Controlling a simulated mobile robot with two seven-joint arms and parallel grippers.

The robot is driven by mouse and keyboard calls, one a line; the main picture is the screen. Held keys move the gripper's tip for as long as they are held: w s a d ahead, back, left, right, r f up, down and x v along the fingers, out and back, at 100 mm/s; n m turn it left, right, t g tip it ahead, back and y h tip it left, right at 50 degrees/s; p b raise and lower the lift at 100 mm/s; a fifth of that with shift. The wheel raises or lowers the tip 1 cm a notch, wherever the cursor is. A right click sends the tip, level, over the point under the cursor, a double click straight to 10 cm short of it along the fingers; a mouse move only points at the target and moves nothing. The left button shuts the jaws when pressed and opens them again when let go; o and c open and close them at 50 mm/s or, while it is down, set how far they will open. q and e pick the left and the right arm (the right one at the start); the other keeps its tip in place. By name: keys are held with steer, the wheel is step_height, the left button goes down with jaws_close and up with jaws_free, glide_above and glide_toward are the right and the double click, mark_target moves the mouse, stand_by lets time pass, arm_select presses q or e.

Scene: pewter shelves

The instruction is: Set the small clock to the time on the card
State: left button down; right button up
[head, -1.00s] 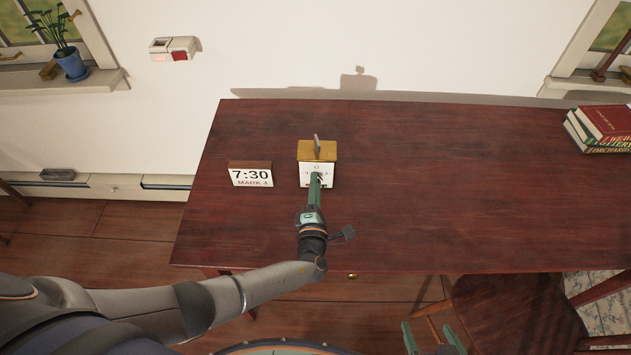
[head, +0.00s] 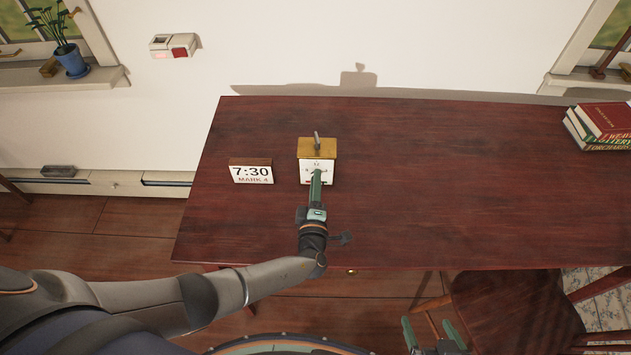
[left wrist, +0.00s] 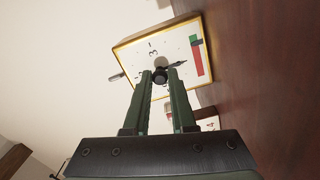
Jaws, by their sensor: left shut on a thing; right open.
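The small clock (head: 318,166) stands upright on the table, with a gold-coloured top and a white face. In the left wrist view its face (left wrist: 140,48) has a gold rim, a dark hand pointing right and a red and green patch. The card (head: 252,173) stands left of the clock and reads 7:30, MARK 4. My left gripper (head: 317,176) is in front of the clock, shut on the dark round knob (left wrist: 160,76) at the middle of the face. The fingers hide part of the face, so I cannot read the set time. My right gripper (head: 433,328) is open and empty, low at the picture's bottom.
The dark red table (head: 450,190) is clear right of the clock. Books (head: 602,126) are stacked at its right end. A wooden chair (head: 515,310) stands at the front right. A blue plant pot (head: 72,62) is on the left window sill.

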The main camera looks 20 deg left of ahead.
stand_by(0.3)
arm_select(q)
steer(key=c, duration=0.7)
jaws_free()
steer(key=shift+c, duration=0.2)
steer(key=shift+s, duration=0.1)
steer(key=v, duration=1.2)
steer(key=shift+s, duration=0.2)
steer(key=shift+d, duration=0.1)
